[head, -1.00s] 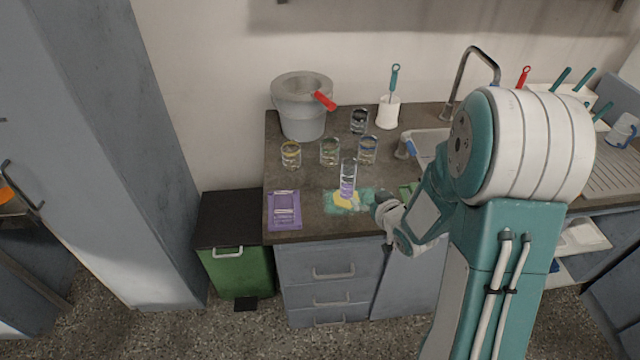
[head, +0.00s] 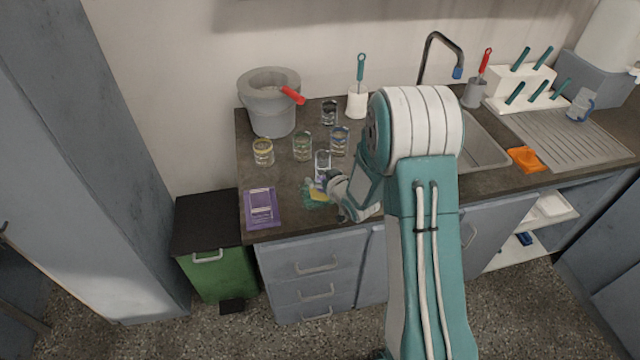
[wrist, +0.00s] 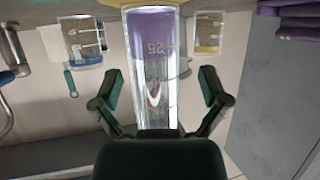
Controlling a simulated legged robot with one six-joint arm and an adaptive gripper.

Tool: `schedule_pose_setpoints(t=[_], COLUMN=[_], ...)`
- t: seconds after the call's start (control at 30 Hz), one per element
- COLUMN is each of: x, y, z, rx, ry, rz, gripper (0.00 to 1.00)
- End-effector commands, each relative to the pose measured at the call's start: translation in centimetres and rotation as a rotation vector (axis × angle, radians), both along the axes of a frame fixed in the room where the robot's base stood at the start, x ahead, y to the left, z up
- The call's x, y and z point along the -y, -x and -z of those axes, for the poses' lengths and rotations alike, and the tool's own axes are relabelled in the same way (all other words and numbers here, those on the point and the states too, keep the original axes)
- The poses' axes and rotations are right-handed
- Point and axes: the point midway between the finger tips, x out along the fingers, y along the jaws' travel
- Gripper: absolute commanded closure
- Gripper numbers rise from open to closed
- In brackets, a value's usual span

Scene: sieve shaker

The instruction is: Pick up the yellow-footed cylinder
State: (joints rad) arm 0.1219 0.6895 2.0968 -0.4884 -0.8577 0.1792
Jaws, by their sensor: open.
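A clear tall cylinder (head: 322,162) stands upright on the counter, purple in its lower part, with a yellow shape (head: 318,195) at its base. The wrist view looks upside down and shows the cylinder (wrist: 152,75) close up, with a "25" mark and the purple part at the top. My gripper (wrist: 160,84) is open, with one finger on each side of the cylinder and gaps visible. In the head view my gripper (head: 322,184) is at the cylinder's lower right, partly covering it. The foot is mostly cut off in the wrist view.
Glass beakers with yellow (head: 263,152), green (head: 303,147) and blue (head: 340,141) bands stand behind, with a dark one (head: 329,113) further back. A teal patch (head: 311,201) lies around the base.

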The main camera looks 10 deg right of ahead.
Motion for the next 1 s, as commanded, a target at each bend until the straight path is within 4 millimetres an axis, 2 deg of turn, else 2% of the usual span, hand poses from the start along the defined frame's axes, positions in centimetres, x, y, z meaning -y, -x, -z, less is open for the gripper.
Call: schedule_pose_setpoints(t=[0.23,0.27,0.3,0.37,0.4,0.43,0.47,1.0], x=[-0.23,-0.25,-0.25,-0.30,-0.32,-0.32,-0.30,-0.20], y=[-0.17,-0.16,-0.16,-0.16,-0.15,-0.15,-0.16,-0.17], z=[0.08,0.08,0.08,0.08,0.09,0.09,0.10,-0.50], rx=[0.000,0.000,0.000,-0.001,-0.001,-0.001,-0.001,0.000], ry=[0.002,0.002,0.002,0.004,0.004,0.004,0.004,0.003], rz=[0.000,0.000,0.000,0.000,0.000,0.000,0.000,0.001], gripper=[0.05,0.18,0.36,0.63,0.81,0.94,1.00,1.00])
